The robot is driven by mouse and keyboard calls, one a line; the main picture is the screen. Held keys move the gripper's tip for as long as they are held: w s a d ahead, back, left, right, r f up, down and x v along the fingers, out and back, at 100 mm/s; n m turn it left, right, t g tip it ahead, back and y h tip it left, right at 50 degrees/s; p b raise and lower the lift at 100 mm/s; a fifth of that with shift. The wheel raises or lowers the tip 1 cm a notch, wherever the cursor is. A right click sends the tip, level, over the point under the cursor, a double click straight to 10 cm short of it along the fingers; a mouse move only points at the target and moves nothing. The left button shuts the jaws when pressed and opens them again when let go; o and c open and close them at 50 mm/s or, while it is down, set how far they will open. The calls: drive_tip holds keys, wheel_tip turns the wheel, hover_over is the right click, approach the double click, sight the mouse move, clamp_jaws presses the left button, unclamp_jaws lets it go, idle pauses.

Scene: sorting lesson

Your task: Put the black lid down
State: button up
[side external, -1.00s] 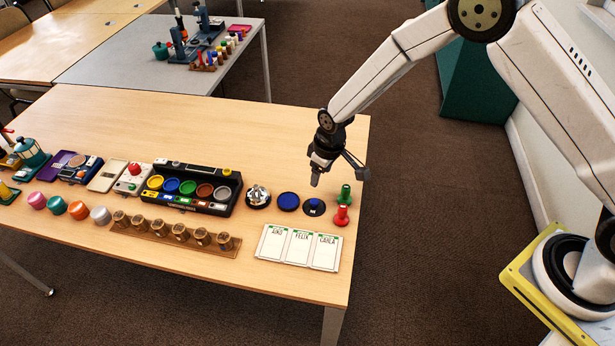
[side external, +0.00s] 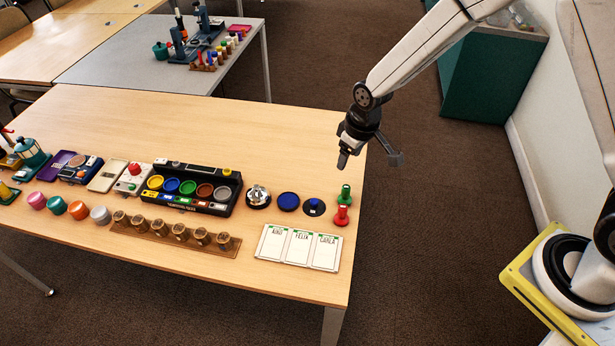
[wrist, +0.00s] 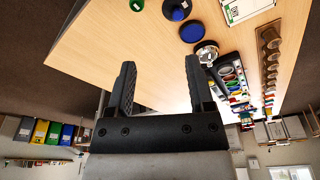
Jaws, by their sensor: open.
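A round black lid with a blue knob (side external: 314,208) lies flat on the table, between a blue disc (side external: 288,202) and the red and green pieces. In the wrist view, the dark lid with its knob (wrist: 177,9) shows at the top edge, partly cut off. My gripper (side external: 343,163) is in the air above the right end of the table, behind and to the right of the lid and apart from it. In the wrist view, the two fingers of my gripper (wrist: 160,85) stand wide apart with nothing between them.
A green piece (side external: 345,194) and a red piece (side external: 341,215) stand near the table's right edge. A silver bell (side external: 258,196) and a black tray of coloured cups (side external: 195,207) are to the left. Name cards (side external: 299,248) lie in front. The table's back half is bare.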

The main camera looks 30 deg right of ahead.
drive_tip(key=s+d+r+m, duration=0.1)
drive_tip(key=s+d+r, duration=0.2)
drive_tip(key=s, duration=0.5)
drive_tip(key=s+d+r+m, duration=0.2)
drive_tip(key=s+d+r, duration=0.2)
drive_tip(key=s, duration=0.4)
drive_tip(key=shift+s+r+t+h, duration=0.3)
drive_tip(key=shift+r, duration=0.3)
